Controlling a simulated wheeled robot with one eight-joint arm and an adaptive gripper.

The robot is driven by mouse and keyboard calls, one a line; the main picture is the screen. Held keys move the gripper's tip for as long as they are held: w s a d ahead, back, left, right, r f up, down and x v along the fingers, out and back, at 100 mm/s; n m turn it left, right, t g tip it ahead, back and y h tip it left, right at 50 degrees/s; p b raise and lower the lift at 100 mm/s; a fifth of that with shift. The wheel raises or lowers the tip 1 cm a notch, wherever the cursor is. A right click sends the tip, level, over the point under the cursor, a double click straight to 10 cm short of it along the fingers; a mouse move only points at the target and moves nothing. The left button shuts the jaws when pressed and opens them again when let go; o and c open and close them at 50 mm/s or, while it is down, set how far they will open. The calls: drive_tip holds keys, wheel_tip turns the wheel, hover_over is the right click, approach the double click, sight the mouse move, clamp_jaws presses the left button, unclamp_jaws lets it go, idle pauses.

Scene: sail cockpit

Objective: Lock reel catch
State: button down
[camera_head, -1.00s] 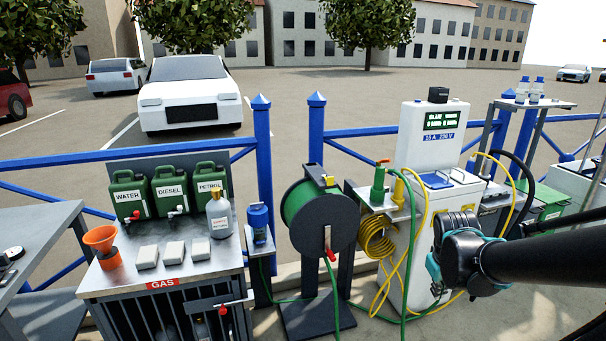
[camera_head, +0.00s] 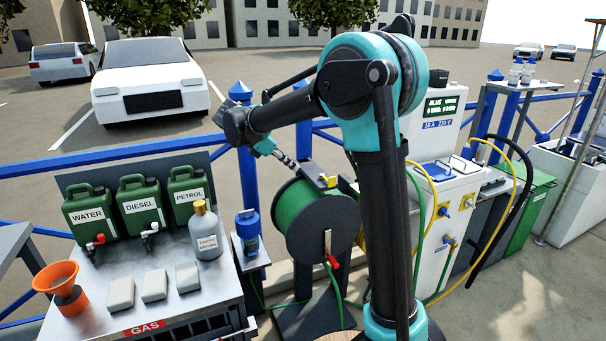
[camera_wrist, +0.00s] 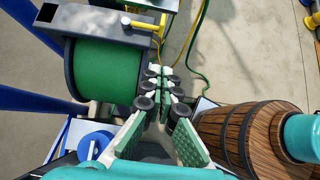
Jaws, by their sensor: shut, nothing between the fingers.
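The hose reel has a green drum (camera_head: 294,208) between dark grey side plates; the drum also shows at the upper left in the wrist view (camera_wrist: 105,72). A yellow catch (camera_head: 326,182) sits on the reel's top edge; in the wrist view the yellow catch (camera_wrist: 140,24) lies beyond my fingers, with a white-ended pin beside it. My gripper (camera_head: 291,163) is above and just left of the catch in the head view, pointing down toward the reel. In the wrist view my gripper (camera_wrist: 165,90) is shut and empty, apart from the catch. The reel's red-tipped handle (camera_head: 330,260) hangs at its front.
The gas counter (camera_head: 205,312) with green cans and a bottle is further left. A white power cabinet (camera_head: 440,215) with yellow and green hoses stands right. Blue railing (camera_head: 110,160) runs behind.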

drive_tip(key=shift+w+a+r, duration=0.1)
drive_tip(key=shift+w+a, duration=0.05)
drive_tip(key=shift+a, duration=0.15)
drive_tip(key=d+r+x, duration=0.2)
drive_tip(key=x, duration=1.1)
drive_tip(key=shift+w, duration=0.25)
